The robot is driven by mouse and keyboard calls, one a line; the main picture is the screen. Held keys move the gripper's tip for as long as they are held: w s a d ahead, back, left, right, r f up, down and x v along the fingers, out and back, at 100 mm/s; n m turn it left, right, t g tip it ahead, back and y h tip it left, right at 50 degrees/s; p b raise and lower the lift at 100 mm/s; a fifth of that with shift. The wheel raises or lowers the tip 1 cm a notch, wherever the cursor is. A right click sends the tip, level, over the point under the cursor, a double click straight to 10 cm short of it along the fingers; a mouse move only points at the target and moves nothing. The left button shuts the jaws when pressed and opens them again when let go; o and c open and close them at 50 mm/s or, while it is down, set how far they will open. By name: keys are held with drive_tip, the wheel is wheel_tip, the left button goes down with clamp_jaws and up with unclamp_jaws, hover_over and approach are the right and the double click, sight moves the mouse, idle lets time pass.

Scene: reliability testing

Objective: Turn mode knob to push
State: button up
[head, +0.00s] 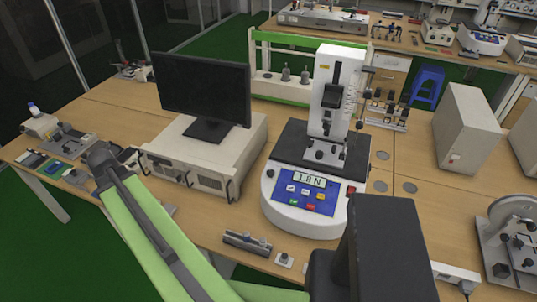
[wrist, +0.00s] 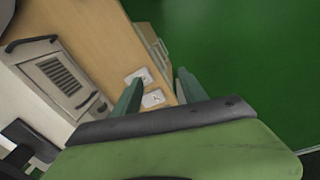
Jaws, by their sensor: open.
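The test machine (head: 305,205) stands on the bench in the head view. It has a white rounded base, an upright white column (head: 338,75) and a blue panel whose display reads 1.8 N. A small white block with a dark knob (head: 284,260) sits at the bench's front edge, below the machine. I cannot tell which control is the mode knob, or read a push mark. My gripper (wrist: 158,76) is open in the wrist view, its fingers apart with nothing gripped. Two small pale plates (wrist: 153,98) lie on the bench beyond them. In the head view I cannot make out the fingertips.
A black monitor (head: 203,92) stands on a beige instrument case (head: 160,157) left of the machine. A dark bar fixture (head: 247,243) lies near the front edge. A grey box (head: 467,125) is at the right. Green floor (wrist: 240,50) lies beyond the bench edge.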

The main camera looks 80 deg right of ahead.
drive_tip(key=s+d+r+m+p, duration=0.3)
drive_tip(key=s+d+r+p, duration=0.4)
drive_tip(key=s+d, duration=0.7)
wheel_tip(320, 180, up, 7)
drive_tip(key=m+g+p, duration=0.2)
drive_tip(key=m+p, duration=0.2)
hover_over(271, 172)
drive_tip(key=w+a, duration=0.2)
drive_tip(key=w, duration=0.1)
drive_tip(key=b+x, duration=1)
drive_tip(key=x, duration=0.1)
drive_tip(key=b+x, duration=0.5)
drive_tip(key=b, duration=0.1)
drive_tip(key=shift+w+d+f, duration=0.15)
drive_tip(key=shift+w+f, duration=0.1)
drive_tip(key=shift+w, duration=0.05)
drive_tip(key=shift+r, duration=0.1)
